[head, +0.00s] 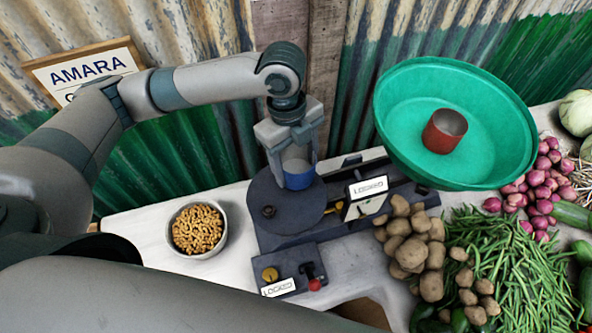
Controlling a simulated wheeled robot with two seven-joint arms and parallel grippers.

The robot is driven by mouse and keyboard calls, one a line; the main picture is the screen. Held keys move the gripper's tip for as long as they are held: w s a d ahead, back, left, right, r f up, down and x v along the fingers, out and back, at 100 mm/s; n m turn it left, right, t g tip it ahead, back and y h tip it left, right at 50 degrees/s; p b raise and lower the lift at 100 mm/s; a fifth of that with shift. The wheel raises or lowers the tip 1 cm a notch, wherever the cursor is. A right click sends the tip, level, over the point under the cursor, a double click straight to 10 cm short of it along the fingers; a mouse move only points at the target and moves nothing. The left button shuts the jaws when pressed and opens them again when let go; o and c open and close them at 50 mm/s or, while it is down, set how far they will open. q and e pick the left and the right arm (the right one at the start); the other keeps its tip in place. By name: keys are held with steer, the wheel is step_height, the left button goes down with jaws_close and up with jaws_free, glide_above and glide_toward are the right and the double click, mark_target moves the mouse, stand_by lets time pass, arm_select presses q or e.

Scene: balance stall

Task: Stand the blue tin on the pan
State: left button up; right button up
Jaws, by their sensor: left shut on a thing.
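The blue tin (298,177) is between the fingers of my left gripper (296,160), which is shut on it. The tin is upright, at the dark round pan (287,210) of the balance, over its far part. I cannot tell whether its base touches the pan. A red tin (444,131) stands in the big green pan (400,115) at the right. The dark balance body (335,222) carries a white "LOCKED" sign (368,187). My right gripper is not in view.
A bowl of peanuts (226,240) stands left of the balance. A lever box (290,270) with a second "LOCKED" label is in front. Potatoes (410,240), green beans (510,265) and red onions (545,185) crowd the right. A corrugated wall (225,140) stands behind.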

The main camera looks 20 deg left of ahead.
mark_target(296, 171)
arm_select(q)
step_height(296, 171, down, 2)
steer(key=shift+f+p, duration=0.2)
steer(key=shift+p, duration=0.25)
steer(key=shift+f, duration=0.65)
steer(key=shift+f, duration=0.1)
steer(key=o, duration=1.1)
steer(key=shift+r, duration=0.4)
steer(key=shift+w+a+r+b, duration=0.2)
steer(key=shift+r+b, duration=0.35)
steer(key=shift+r, duration=1.35)
steer(key=shift+w+a+r+b, duration=0.1)
steer(key=shift+a+r+b, duration=0.35)
steer(key=shift+r, duration=1.4)
steer(key=shift+w+a+r+b, duration=0.15)
steer(key=shift+r+b, duration=0.5)
steer(key=shift+r, duration=1.25)
